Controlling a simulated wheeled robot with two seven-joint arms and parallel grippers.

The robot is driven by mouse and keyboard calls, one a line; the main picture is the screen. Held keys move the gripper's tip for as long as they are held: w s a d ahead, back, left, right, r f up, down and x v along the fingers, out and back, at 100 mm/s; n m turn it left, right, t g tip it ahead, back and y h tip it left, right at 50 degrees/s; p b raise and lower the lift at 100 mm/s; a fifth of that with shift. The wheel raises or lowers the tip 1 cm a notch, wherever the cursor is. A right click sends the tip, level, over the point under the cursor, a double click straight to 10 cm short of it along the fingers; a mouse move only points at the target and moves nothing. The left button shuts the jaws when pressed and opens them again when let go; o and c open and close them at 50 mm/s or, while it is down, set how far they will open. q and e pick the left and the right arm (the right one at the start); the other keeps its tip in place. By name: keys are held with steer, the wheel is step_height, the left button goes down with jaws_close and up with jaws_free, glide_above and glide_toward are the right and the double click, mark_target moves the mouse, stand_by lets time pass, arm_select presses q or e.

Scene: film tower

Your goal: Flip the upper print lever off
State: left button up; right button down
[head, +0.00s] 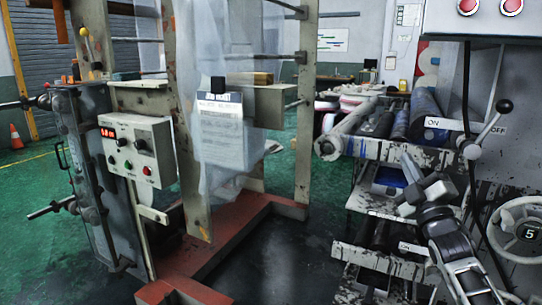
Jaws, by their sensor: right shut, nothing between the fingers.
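The upper print lever (488,127) is on the machine at the right. It is a thin metal rod with a black ball knob, and it leans up and to the right from its round pivot. An ON label (441,123) is left of the pivot and an OFF label (497,131) is to the right; the lever leans to the OFF side. My right gripper (408,163) is shut and empty. It is below and left of the lever, apart from it in the picture, in front of the rollers. My left gripper is not in view.
A handwheel (527,232) marked 5 is at the lower right. A second ON label (412,248) is lower down, partly behind my right arm. Several rollers (350,128) lie on the rack left of the lever. A control box (137,147) stands at the left. The floor (290,265) in the middle is clear.

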steer(key=w+d+f+m+g+h, duration=0.1)
steer(key=d+f+m+g+h, duration=0.1)
steer(key=f+m+g, duration=0.3)
steer(key=w+d+f+m+g+h, duration=0.2)
steer(key=f+m+h, duration=0.1)
steer(key=f+m, duration=0.4)
steer(key=s+a+f+g+y, duration=0.1)
steer(key=s+a+f, duration=0.35)
steer(key=f, duration=0.25)
steer(key=s+a+f+g+y, duration=0.2)
steer(key=s+a+f, duration=0.2)
steer(key=s+f, duration=0.25)
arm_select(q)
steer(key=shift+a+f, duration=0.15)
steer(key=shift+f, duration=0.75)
arm_select(e)
steer(key=s+a+f+g+y, duration=0.1)
steer(key=s+a+f, duration=0.2)
steer(key=s, duration=0.6)
steer(key=s+a+f+g, duration=0.1)
steer(key=s+a+f, duration=0.1)
steer(key=s+a, duration=0.3)
steer(key=s+a+f+g+y, duration=0.1)
steer(key=s+a+f, duration=0.2)
steer(key=s, duration=1)
steer(key=shift+a+f+m+y, duration=0.3)
steer(key=shift+a, duration=0.3)
steer(key=shift+s, duration=0.1)
